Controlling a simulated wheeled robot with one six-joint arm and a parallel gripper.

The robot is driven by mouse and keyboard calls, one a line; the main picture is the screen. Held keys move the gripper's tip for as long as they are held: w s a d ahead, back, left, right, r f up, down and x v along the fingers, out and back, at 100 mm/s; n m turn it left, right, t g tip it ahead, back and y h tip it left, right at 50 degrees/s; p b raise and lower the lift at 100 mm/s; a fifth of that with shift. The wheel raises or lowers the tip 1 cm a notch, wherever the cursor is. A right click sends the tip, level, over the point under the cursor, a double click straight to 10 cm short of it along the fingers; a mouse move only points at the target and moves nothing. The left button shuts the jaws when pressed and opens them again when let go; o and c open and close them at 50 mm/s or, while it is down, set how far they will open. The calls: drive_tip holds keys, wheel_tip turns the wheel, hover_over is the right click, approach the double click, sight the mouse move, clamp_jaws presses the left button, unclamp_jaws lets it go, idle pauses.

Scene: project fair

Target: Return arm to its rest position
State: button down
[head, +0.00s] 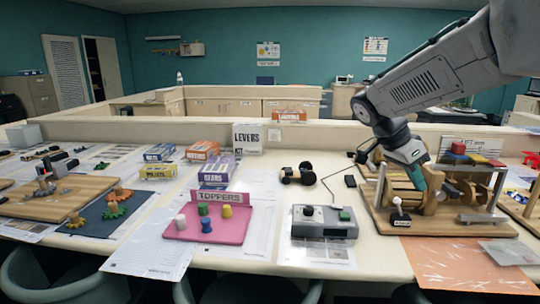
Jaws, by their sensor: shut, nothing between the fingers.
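My arm reaches in from the upper right of the head view and bends down at its elbow. My gripper (418,182) points down, shut and empty. In the picture it overlaps the wooden crank machine (437,218) on the right side of the table. I cannot tell whether its tips touch the machine or hang in front of it. The arm hides part of the back wall and the machine's upper left.
A grey control box (324,228) with a green button stands left of the machine. Farther left are a pink toppers tray (240,222) with pegs, small labelled boxes (215,173), a levers sign (247,138) and a black wheeled toy (298,174). A low partition (330,135) runs behind.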

drive_tip(key=s+a+f+n+t+y, duration=0.1)
drive_tip(key=s+a+n+y, duration=0.1)
drive_tip(key=s+n, duration=0.3)
drive_tip(key=s+a+f+n+y, duration=0.2)
drive_tip(key=s+n, duration=0.4)
drive_tip(key=s, duration=0.8)
drive_tip(key=s+a+f+n+t+y, duration=0.1)
drive_tip(key=s+a+n+y, duration=0.1)
drive_tip(key=s+n, duration=0.4)
drive_tip(key=s+a, duration=0.1)
drive_tip(key=s, duration=0.3)
drive_tip(key=shift+s+f+t+y, duration=0.15)
drive_tip(key=shift+f+t+y, duration=0.15)
drive_tip(key=shift+f+y, duration=0.1)
